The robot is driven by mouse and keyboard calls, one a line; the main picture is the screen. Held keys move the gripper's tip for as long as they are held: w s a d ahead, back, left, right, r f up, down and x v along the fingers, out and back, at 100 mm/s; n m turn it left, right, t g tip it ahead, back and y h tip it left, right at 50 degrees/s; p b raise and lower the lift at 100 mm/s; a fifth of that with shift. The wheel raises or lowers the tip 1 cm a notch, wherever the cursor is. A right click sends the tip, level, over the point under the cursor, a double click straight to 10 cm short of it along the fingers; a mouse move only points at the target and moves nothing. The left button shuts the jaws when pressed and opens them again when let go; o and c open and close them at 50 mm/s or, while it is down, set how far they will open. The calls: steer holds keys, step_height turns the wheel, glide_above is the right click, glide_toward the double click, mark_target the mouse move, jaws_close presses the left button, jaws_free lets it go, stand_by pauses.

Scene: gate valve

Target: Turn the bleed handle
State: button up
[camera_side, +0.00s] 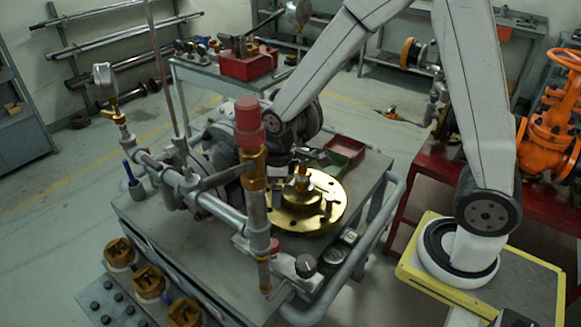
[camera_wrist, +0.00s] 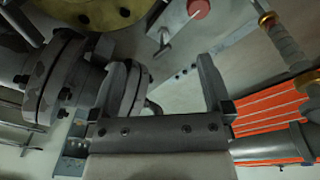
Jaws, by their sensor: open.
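A grey lever (camera_side: 224,178) sticks out to the left from a brass fitting (camera_side: 254,168) on the upright pipe under a red cap (camera_side: 249,122). It looks like the bleed handle, but I cannot be sure. My gripper (camera_side: 312,158) is behind and right of that pipe, above the brass flange (camera_side: 318,215), and apart from the lever. In the wrist view my gripper (camera_wrist: 163,62) is open and empty. Beyond its fingers are a small grey T-shaped part (camera_wrist: 165,45) and a red round end (camera_wrist: 198,8); I cannot tell whether they belong to the handle.
A steel bench (camera_side: 150,222) carries the pipework. A black knob (camera_side: 305,266) and gauges sit at its front right. A red tray (camera_side: 345,148) lies behind the flange. An orange valve (camera_side: 548,125) stands on a red bench at right. The floor behind is mostly clear.

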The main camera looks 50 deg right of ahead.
steer(key=w+a+f+n, duration=0.1)
steer(key=w+f+n, duration=0.1)
steer(key=w+a+f+n, duration=0.2)
steer(key=n, duration=0.1)
steer(key=w+a+f+n+g, duration=0.1)
steer(key=w+n, duration=0.1)
steer(key=n, duration=0.1)
steer(key=shift+w+a+f, duration=0.2)
steer(key=shift+w+f, duration=0.1)
steer(key=shift+f, duration=0.1)
steer(key=shift+f, duration=0.1)
steer(key=shift+f, duration=3.8)
steer(key=shift+c, duration=0.2)
steer(key=c, duration=1.2)
steer(key=shift+c, duration=0.2)
